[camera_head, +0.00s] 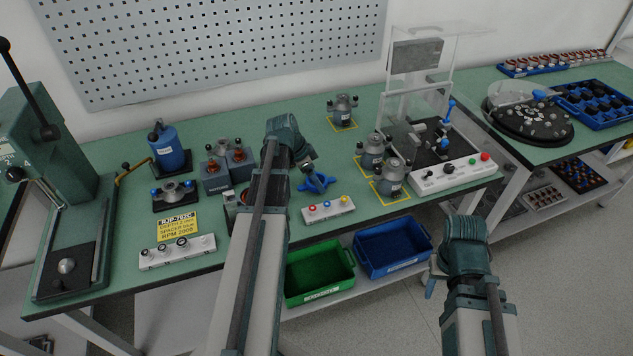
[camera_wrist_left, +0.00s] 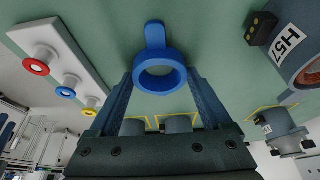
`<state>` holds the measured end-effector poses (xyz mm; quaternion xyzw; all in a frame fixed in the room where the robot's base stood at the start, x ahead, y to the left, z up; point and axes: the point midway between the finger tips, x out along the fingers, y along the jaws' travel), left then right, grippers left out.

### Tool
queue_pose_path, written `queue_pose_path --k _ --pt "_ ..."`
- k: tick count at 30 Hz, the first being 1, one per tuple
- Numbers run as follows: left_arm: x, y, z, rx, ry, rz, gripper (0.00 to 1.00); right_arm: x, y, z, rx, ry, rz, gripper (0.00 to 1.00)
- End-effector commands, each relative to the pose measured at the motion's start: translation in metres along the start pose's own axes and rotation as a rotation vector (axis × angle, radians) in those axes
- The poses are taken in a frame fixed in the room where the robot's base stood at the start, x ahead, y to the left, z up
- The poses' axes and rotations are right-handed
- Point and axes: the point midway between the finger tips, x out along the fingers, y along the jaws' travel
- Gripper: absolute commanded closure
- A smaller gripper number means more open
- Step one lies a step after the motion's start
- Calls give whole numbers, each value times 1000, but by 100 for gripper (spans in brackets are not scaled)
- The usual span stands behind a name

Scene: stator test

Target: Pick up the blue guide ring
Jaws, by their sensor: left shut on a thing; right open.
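The blue guide ring, a thick ring with a short tab (camera_wrist_left: 155,38), sits between the two fingertips of my left gripper (camera_wrist_left: 161,80) in the left wrist view. The fingers close on it from both sides. In the head view the ring (camera_head: 318,181) shows as a small blue shape at the tip of my left gripper (camera_head: 312,177), over the green bench behind the white spacer block. I cannot tell how high it is above the bench. My right gripper (camera_head: 432,277) is open, in front of the bench at lower right, partly hidden by its own wrist.
A white block with red, blue and yellow rings (camera_head: 328,209) stands near the bench's front edge. Grey motor housings (camera_head: 391,178) stand to the right. A green bin (camera_head: 320,295) and blue bin (camera_head: 393,271) lie below. A clear-guarded test fixture (camera_head: 450,178) stands further right.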

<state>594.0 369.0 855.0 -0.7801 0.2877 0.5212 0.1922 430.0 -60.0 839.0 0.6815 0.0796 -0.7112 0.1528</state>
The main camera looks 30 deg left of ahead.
Motion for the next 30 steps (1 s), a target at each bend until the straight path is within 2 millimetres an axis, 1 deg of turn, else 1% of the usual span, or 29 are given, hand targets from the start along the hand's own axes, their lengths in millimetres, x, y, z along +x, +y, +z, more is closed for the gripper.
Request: queue_pose_path --k 5,11,17,24,27,30 --pt "-2 0 -1 0 0 0 71 -2 0 0 0 0 0 50" --pt "-15 0 -6 0 0 0 71 -16 2 1 0 0 0 50" --pt "-40 0 -16 0 0 0 71 -43 4 2 0 0 0 50" --pt "-75 0 -31 0 0 0 71 -81 8 5 0 0 0 50" --pt "-86 0 -36 0 0 0 71 -93 9 5 0 0 0 50" --pt "-92 0 -38 0 0 0 71 -99 10 6 0 0 0 50"
